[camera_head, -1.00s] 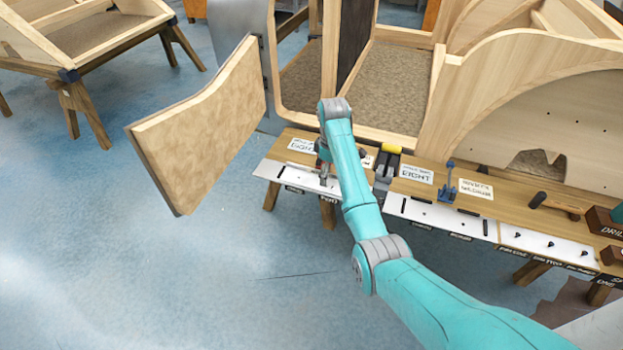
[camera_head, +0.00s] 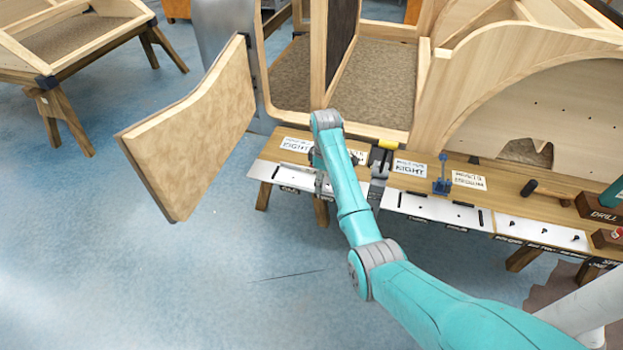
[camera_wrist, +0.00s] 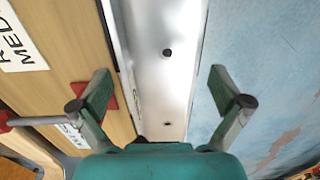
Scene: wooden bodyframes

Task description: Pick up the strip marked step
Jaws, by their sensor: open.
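A pale metallic strip (camera_wrist: 168,80) with dark round dots runs between my gripper's fingers in the wrist view, along the bench's edge. No word "step" is readable on it, so I cannot tell whether it is the marked strip. My gripper (camera_wrist: 160,92) is open, one finger over the wooden bench side and one over the blue floor side. In the head view my gripper (camera_head: 324,184) is at the bench's front edge, partly hidden by my arm. Small labels along the white front ledge (camera_head: 430,207) are too blurred to read.
The wooden bench (camera_head: 400,182) carries white cards, a blue clamp-like tool (camera_head: 442,178) and a drill holder (camera_head: 597,208). Wooden bodyframes (camera_head: 540,110) stand behind it. A curved wooden panel (camera_head: 195,130) stands out at left. The blue floor (camera_head: 230,270) in front is mostly clear.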

